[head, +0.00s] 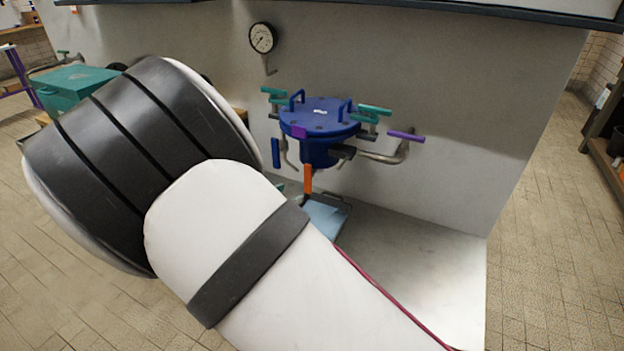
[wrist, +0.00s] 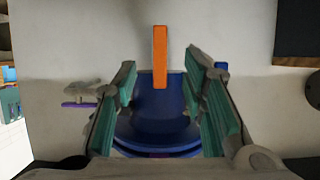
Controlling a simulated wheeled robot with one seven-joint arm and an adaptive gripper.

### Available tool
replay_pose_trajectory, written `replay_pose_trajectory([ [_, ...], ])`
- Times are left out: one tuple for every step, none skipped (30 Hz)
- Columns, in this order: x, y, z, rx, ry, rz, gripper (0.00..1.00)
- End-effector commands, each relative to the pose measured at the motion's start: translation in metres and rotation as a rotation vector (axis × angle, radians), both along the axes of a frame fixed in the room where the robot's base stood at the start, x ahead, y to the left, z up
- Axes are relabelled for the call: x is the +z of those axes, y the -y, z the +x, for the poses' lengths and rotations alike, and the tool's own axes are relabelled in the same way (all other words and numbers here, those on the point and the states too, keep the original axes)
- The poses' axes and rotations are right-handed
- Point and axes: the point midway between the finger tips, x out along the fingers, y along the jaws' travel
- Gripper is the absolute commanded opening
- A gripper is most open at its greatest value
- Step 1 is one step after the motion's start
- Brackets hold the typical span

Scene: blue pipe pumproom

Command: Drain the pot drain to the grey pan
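The blue pot (head: 317,118) hangs by the grey wall and also shows in the wrist view (wrist: 155,125). An orange drain handle (head: 308,179) hangs upright under the pot. In the wrist view the orange handle (wrist: 160,50) stands above the pot, so that view looks upside down. My gripper (wrist: 162,75) is open, with its teal-padded fingers either side of the handle's line. A gap shows on both sides; how far the handle is in depth I cannot tell. A pale blue-grey pan (head: 324,219) lies below the pot, partly hidden by my arm.
Teal handles (head: 375,109) and a purple handle (head: 406,136) stick out around the pot. A blue handle (head: 275,153) hangs at its left. A gauge (head: 262,38) is on the wall. The grey ledge (head: 425,265) right of the pan is clear.

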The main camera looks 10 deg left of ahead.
Motion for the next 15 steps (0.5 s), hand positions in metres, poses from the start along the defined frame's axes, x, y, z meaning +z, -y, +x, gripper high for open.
replay_pose_trajectory([
  [-0.004, 0.004, 0.008, -0.004, 0.001, -0.002, 0.38],
  [-0.006, 0.006, 0.012, -0.004, 0.0, -0.002, 0.38],
  [-0.009, 0.008, 0.018, -0.003, 0.0, -0.001, 0.38],
  [-0.011, 0.009, 0.023, -0.003, 0.001, -0.001, 0.38],
  [-0.014, 0.011, 0.028, -0.002, 0.001, -0.001, 0.38],
  [-0.017, 0.014, 0.035, -0.002, 0.001, -0.001, 0.38],
  [-0.019, 0.016, 0.041, -0.003, 0.001, -0.001, 0.38],
  [-0.021, 0.018, 0.046, -0.002, 0.0, -0.001, 0.38],
  [-0.024, 0.02, 0.053, -0.002, 0.0, 0.0, 0.38],
  [-0.026, 0.022, 0.058, -0.002, 0.001, 0.0, 0.38],
  [-0.029, 0.024, 0.063, -0.002, 0.0, 0.0, 0.38],
  [-0.032, 0.026, 0.069, -0.002, 0.0, 0.0, 0.38],
  [-0.034, 0.028, 0.074, -0.002, 0.0, 0.0, 0.38],
  [-0.035, 0.029, 0.079, -0.001, 0.0, 0.001, 0.38],
  [-0.038, 0.031, 0.084, -0.001, 0.0, 0.001, 0.38],
])
